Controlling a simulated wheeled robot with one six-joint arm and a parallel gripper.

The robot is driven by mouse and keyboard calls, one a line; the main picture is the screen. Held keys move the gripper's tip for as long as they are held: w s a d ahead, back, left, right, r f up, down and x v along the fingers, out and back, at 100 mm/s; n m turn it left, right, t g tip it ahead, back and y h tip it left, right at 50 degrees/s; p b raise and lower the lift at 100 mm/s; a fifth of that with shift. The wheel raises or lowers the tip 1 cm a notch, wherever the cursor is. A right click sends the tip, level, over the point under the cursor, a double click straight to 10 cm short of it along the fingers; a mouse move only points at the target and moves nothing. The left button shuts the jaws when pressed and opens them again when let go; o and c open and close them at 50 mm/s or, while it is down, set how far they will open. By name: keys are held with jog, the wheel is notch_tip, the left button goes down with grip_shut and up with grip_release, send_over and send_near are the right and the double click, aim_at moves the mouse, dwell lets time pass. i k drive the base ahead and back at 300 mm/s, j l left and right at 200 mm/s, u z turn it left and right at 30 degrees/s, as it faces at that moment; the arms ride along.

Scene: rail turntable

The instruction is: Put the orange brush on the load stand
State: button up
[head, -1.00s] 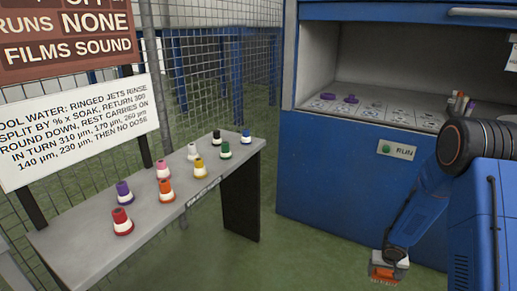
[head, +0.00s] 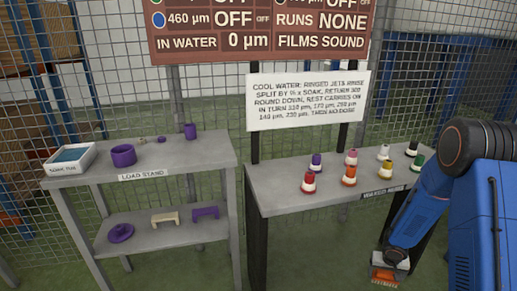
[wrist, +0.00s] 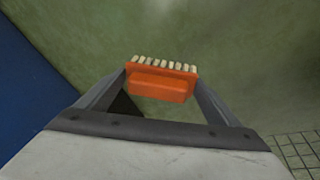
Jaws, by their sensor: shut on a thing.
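The orange brush (wrist: 160,82), with pale bristles, is held between the two fingers of my gripper (wrist: 163,88) in the wrist view. In the head view my gripper (head: 388,268) hangs low at the bottom right, and the brush (head: 384,280) shows at its tip, above the green floor. The load stand (head: 205,150) is a grey two-level table at the left, well apart from my gripper. Its top holds a white tray (head: 88,167), a purple ring-shaped piece (head: 123,155), a purple cylinder (head: 190,131) and small pieces.
The load stand's lower shelf holds a purple disc (head: 120,232), a cream bracket (head: 165,217) and a purple bracket (head: 204,212). A second grey table (head: 275,190) with several coloured bottles stands between the load stand and my arm. A mesh fence (head: 220,100) runs behind. The load stand's top front right is bare.

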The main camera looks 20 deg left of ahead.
aim_at(192, 153)
jog(key=k+u, duration=0.15)
jog(key=u, duration=0.2)
jog(key=k+l+u, duration=0.1)
jog(key=u, duration=0.3)
jog(key=k+u, duration=0.15)
jog(key=u, duration=0.2)
jog(key=i+j, duration=0.1)
jog(key=j, duration=0.25)
jog(key=i+j, duration=0.15)
jog(key=j, duration=0.2)
